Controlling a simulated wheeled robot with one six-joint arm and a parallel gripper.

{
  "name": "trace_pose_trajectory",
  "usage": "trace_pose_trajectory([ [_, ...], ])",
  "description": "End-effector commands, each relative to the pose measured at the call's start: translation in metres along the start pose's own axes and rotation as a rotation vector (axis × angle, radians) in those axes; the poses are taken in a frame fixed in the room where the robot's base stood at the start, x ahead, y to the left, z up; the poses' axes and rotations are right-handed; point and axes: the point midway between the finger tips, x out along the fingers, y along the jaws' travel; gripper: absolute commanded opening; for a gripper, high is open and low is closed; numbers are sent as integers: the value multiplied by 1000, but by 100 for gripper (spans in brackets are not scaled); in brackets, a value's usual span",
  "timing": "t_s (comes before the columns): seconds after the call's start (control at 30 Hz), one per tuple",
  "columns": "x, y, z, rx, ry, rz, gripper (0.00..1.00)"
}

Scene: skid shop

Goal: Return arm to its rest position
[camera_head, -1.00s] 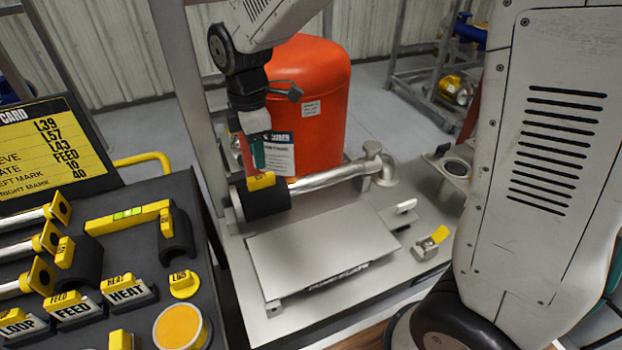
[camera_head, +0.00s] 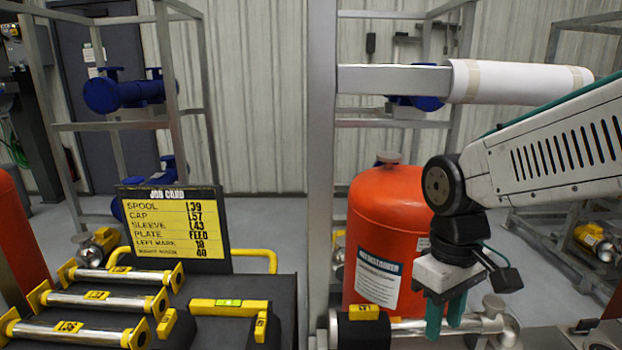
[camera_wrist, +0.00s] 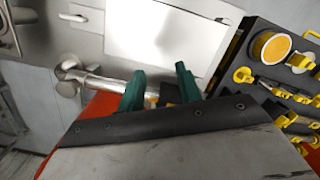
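My gripper (camera_head: 446,316) has green fingers pointing down, in front of the red tank (camera_head: 385,240) in the head view. In the wrist view my gripper (camera_wrist: 160,88) shows its two fingers apart with nothing held between them. Below it in the head view is the metal pipe (camera_head: 415,327) with a black sleeve (camera_head: 362,334) and a yellow tag (camera_head: 364,313) on it. In the wrist view the pipe (camera_wrist: 105,84) runs behind the fingers.
A dark bench (camera_head: 225,322) at the left holds tagged spools (camera_head: 98,300), a yellow level (camera_head: 228,306) and the job card (camera_head: 172,222). A metal post (camera_head: 321,170) stands left of the tank. A white roll (camera_head: 515,81) sits on a bar above my arm.

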Motion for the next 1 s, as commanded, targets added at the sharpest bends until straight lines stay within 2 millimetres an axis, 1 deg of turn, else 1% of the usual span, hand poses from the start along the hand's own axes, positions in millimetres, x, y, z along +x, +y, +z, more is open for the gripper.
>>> trace_pose_trajectory([
  [0.03, -6, 2, 21, 86, 18, 2, 35],
  [0.1, -10, 3, 48, 204, 38, 3, 35],
  [0.2, -14, 2, 82, 341, 73, 4, 35],
  [0.3, -16, 2, 106, 424, 118, 9, 35],
  [0.4, -19, 2, 122, 457, 165, 18, 35],
  [0.5, -24, 3, 129, 480, 203, 27, 35],
  [0.6, -28, 5, 131, 493, 225, 32, 35],
  [1.0, -28, 5, 131, 494, 226, 32, 35],
])
